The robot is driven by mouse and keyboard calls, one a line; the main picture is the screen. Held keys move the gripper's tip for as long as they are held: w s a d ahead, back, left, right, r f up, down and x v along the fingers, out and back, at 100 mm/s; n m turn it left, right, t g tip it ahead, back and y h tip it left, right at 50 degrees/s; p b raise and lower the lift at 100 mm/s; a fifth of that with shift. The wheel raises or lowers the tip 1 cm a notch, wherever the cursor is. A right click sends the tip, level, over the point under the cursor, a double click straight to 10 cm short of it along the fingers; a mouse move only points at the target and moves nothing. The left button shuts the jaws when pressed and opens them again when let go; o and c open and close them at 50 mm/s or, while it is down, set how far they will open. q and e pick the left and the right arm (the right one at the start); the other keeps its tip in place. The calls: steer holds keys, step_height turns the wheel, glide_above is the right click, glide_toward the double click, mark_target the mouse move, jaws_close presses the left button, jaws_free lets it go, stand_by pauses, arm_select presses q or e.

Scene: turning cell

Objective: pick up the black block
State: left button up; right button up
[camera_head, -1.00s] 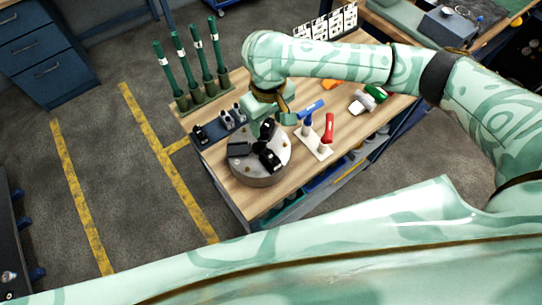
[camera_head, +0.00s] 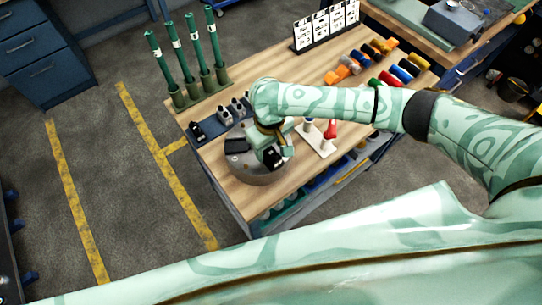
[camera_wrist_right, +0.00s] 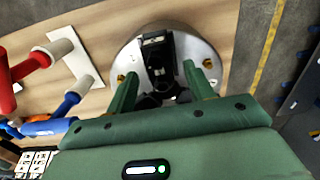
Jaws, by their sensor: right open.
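A round grey metal chuck (camera_head: 258,176) stands on the wooden table with black blocks on its top face. One black block (camera_head: 273,157) is at its front right, and another (camera_head: 236,146) is at its left. I cannot tell which one the task means. My right gripper (camera_wrist_right: 160,75) is open and points down at the chuck. In the right wrist view a black block (camera_wrist_right: 156,48) on the chuck lies in line with the gap between the fingers; I cannot tell whether they touch it. My left gripper is not in view.
A blue strip (camera_head: 213,126) with small parts lies behind the chuck. A white holder (camera_head: 322,148) with red and blue handled tools stands at its right. Green posts (camera_head: 190,55) stand at the table's back left. Colored rolls lie farther right.

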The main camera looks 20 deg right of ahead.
steer(key=shift+f, duration=0.75)
steer(key=shift+r, duration=0.1)
jaws_close()
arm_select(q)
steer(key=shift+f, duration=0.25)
